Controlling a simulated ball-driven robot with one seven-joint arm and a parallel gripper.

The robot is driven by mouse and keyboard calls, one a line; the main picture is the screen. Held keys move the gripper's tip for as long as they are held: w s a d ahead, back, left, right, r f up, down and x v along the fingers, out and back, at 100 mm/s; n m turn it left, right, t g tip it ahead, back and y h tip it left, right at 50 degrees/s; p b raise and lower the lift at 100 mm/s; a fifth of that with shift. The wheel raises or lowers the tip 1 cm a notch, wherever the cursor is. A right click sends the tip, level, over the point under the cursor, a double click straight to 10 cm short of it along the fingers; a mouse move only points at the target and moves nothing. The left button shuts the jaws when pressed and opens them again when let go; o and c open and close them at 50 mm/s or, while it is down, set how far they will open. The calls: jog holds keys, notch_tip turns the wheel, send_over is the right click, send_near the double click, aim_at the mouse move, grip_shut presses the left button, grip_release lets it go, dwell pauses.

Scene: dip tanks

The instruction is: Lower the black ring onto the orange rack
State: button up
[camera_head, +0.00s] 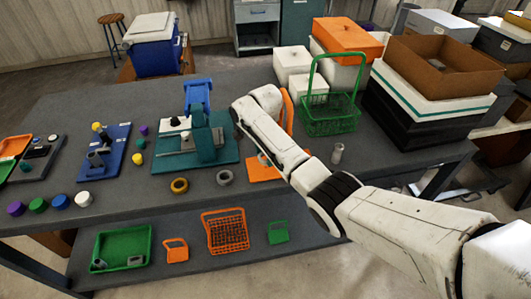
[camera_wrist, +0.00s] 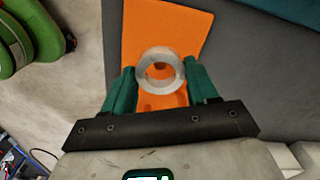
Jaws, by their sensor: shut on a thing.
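The orange rack (camera_head: 264,169) lies on the grey table, partly hidden behind my arm in the head view. In the wrist view its flat orange surface (camera_wrist: 165,30) fills the middle. My gripper (camera_wrist: 160,72) has teal fingers shut on a ring (camera_wrist: 141,72), one on each side. The ring looks light grey here rather than black. It is seen over the orange surface, with orange and a small brownish spot showing through its hole. I cannot tell the gap between ring and rack. My gripper is hidden behind my arm in the head view.
A teal fixture (camera_head: 205,140) stands left of the rack. A green basket (camera_head: 330,118) and a small grey cylinder (camera_head: 337,153) stand to the right.

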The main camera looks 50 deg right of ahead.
jog(key=shift+f+b, duration=1)
jog(key=shift+f, duration=0.6)
dwell(0.4)
dwell(0.4)
jog(key=o, duration=1.5)
notch_tip(320, 180, up, 3)
jog(key=p, duration=0.3)
jog(key=shift+r, duration=2.5)
jog(key=shift+r, duration=0.1)
